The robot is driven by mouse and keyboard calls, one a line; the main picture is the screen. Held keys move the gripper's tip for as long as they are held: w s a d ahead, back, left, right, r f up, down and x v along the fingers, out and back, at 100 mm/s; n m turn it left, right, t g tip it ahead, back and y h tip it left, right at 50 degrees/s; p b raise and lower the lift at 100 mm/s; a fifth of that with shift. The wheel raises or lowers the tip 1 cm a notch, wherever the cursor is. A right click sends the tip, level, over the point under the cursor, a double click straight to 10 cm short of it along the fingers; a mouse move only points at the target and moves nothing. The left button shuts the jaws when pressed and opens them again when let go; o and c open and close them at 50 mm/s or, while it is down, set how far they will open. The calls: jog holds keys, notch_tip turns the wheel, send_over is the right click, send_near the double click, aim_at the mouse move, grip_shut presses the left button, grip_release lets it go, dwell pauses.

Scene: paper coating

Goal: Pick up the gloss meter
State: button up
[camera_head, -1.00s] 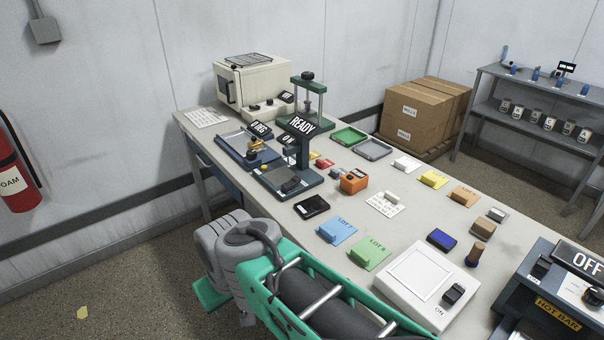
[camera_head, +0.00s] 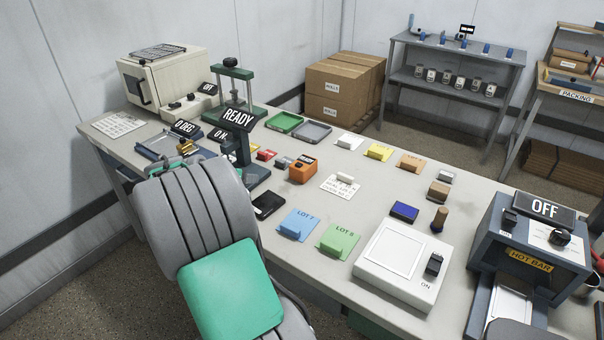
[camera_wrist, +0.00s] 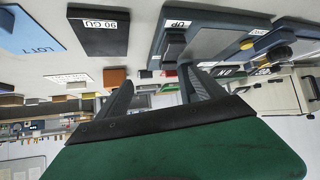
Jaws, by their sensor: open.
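The gloss meter, a small black box, lies on the table (camera_head: 345,275) left of the blue LOT 7 card. In the wrist view, which is upside down, the gloss meter (camera_wrist: 99,36) shows a "90 GU" label. My gripper (camera_wrist: 157,80) is open, with two dark fingers apart and nothing between them. The gloss meter is up and left of the fingertips in that picture, apart from them. In the head view my grey and green arm hides the gripper.
The press with the READY sign (camera_head: 238,118) stands close behind the gloss meter. The LOT 7 card (camera_head: 298,222), LOT 8 card (camera_head: 338,240), orange device (camera_head: 303,170) and white ON plate (camera_head: 395,262) are nearby. The hot bar machine (camera_head: 530,245) stands at right.

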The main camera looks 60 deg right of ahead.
aim_at(304, 162)
jog(key=s+d+f+m+g+h, duration=0.1)
jog(key=s+d, duration=0.2)
jog(key=d, duration=0.1)
jog(key=s+d+f+m+g+h, duration=0.1)
jog(key=s+d, duration=0.2)
jog(key=d, duration=0.2)
jog(key=s+d+f+m+g+h, duration=0.1)
jog(key=s+d+m, duration=0.1)
jog(key=s+d, duration=0.2)
jog(key=shift+d+g, duration=0.4)
jog(key=x, duration=0.2)
jog(key=p+x, duration=0.1)
jog(key=x, duration=0.4)
jog(key=shift+s+d+r, duration=0.15)
jog(key=shift+d, duration=0.3)
jog(key=c, duration=1.6)
jog(key=shift+r, duration=0.1)
grip_shut()
